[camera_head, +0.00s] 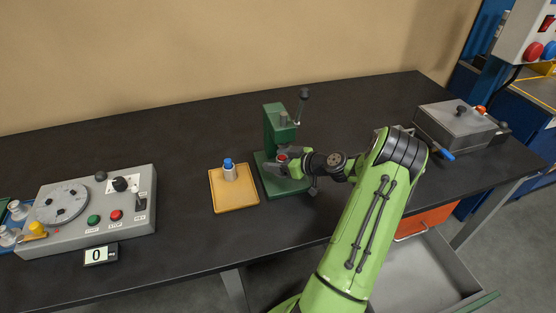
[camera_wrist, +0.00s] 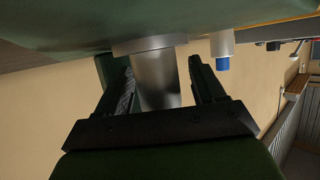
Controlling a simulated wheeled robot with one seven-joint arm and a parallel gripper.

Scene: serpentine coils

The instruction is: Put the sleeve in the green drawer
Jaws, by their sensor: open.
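A plain metal cylinder (camera_wrist: 158,80), which looks like the sleeve, stands on a round metal seat on the base of the green press (camera_head: 277,118). The wrist view is upside down, so the base shows at its top. My gripper (camera_head: 284,164) is at the press, with its open fingers on either side of the cylinder in the wrist view (camera_wrist: 165,80). A gap shows at the right finger; contact at the left is unclear. In the head view my gripper mostly hides the cylinder. The drawer with the green front (camera_head: 482,303) is pulled open at the lower right, its visible floor bare.
A tan tray (camera_head: 221,203) left of the press holds a blue-topped metal cylinder (camera_head: 229,171). A grey control box (camera_head: 130,215) stands at left, a grey metal box (camera_head: 455,125) at right. An orange-fronted drawer (camera_head: 432,218) is under the table. The press lever (camera_head: 302,100) points up.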

